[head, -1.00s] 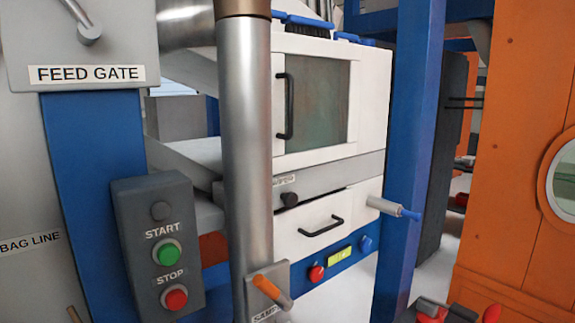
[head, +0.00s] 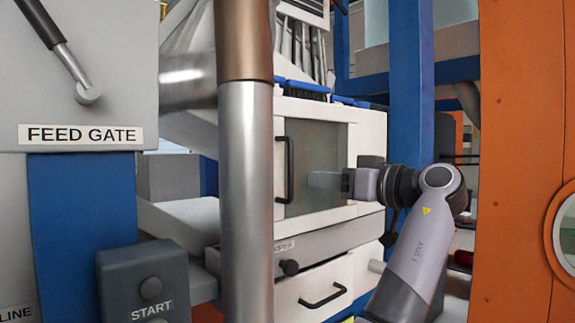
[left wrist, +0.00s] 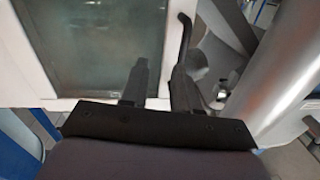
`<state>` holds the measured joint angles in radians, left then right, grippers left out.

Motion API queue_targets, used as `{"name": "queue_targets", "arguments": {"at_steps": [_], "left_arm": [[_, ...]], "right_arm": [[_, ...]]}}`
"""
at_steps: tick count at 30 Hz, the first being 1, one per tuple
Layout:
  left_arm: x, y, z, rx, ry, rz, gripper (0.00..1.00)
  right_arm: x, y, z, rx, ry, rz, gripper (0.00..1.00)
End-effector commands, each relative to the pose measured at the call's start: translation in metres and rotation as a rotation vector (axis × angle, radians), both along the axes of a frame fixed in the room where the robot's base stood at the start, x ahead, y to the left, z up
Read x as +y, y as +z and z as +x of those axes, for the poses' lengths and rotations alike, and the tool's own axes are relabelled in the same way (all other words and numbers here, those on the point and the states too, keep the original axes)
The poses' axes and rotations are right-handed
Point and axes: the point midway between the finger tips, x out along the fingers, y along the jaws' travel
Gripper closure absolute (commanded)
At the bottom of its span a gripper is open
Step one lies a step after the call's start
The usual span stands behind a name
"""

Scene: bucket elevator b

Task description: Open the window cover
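The window cover (head: 365,140) is a white-framed panel with a greenish glass pane (head: 318,150), and it looks closed. Its black upright handle (head: 284,170) is on the left edge of the pane. My left gripper (head: 318,181) is in front of the pane, to the right of the handle. In the left wrist view, my left gripper (left wrist: 161,82) has its two dark fingers apart with nothing seen between them. There the handle (left wrist: 185,28) rises beyond the right finger; whether they touch I cannot tell. My right gripper is not in view.
A metal pipe (head: 246,200) stands just left of the handle. A drawer with a black handle (head: 323,297) is below the cover. A blue post (head: 412,80) and an orange cabinet (head: 525,150) are to the right. The START box (head: 147,285) is at lower left.

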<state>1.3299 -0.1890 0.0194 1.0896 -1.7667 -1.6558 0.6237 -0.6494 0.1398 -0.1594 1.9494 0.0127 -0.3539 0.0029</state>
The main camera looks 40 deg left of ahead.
Motion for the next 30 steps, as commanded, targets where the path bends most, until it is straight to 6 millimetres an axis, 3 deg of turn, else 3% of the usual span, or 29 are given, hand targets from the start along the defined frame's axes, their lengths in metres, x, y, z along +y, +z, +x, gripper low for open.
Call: {"name": "queue_targets", "arguments": {"at_steps": [3,7,21,30], "left_arm": [[-0.006,0.026,-0.018,-0.065,0.061,0.002,0.7],[-0.006,0.036,-0.025,-0.09,0.088,0.003,0.7],[0.056,0.036,-0.032,-0.09,0.089,0.003,0.7],[0.064,0.036,-0.033,-0.09,0.088,0.005,0.7]], "right_arm": [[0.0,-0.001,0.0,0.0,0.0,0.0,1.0],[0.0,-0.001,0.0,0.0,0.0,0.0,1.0],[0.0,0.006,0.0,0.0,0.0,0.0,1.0],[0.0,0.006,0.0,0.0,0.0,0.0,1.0]]}}
